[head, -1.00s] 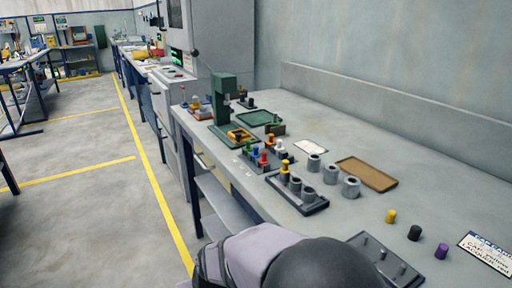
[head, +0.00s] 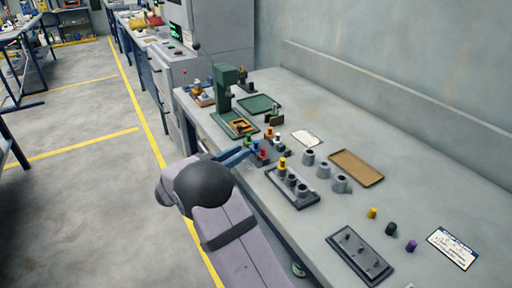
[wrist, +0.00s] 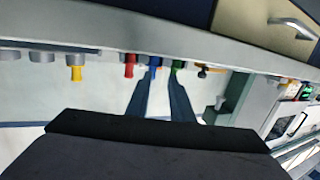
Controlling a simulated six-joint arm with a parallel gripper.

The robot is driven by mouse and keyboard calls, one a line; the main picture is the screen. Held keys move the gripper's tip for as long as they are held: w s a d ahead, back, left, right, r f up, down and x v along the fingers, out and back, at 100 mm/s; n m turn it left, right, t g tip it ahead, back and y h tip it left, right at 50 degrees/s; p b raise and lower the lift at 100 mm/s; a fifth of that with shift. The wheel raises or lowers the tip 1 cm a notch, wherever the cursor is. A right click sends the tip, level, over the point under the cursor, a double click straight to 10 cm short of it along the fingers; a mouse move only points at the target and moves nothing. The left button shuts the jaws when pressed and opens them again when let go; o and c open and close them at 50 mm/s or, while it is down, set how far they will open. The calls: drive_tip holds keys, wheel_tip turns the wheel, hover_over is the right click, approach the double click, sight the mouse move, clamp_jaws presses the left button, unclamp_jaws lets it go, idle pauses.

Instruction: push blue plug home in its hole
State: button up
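The blue plug (head: 254,146) stands in a small grey rack on the bench, between a green plug (head: 247,140) and a red plug (head: 263,153). How deep it sits is too small to tell. My gripper (head: 238,156) is at the bench's front edge, close to these plugs. In the wrist view, which looks upside down, the fingers of my gripper (wrist: 163,75) are apart with nothing held between them. One fingertip lines up with the blue plug (wrist: 153,62), the other with the green plug (wrist: 177,65). I cannot tell whether they touch.
A dark rack (head: 307,199) with grey cups and a yellow plug (head: 282,163) lies right of the plugs. A green press (head: 226,90) stands behind left. A brown tray (head: 356,168), loose caps and a pegged plate (head: 358,256) lie further right.

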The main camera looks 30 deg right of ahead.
sight(255, 145)
drive_tip(key=shift+s+d+m+g+h, duration=0.15)
drive_tip(key=shift+s+m+g+h, duration=0.35)
drive_tip(key=shift+m+h, duration=0.15)
drive_tip(key=shift+p+x, duration=0.65)
drive_tip(key=shift+x, duration=3)
drive_tip(key=shift+r, duration=0.15)
clamp_jaws()
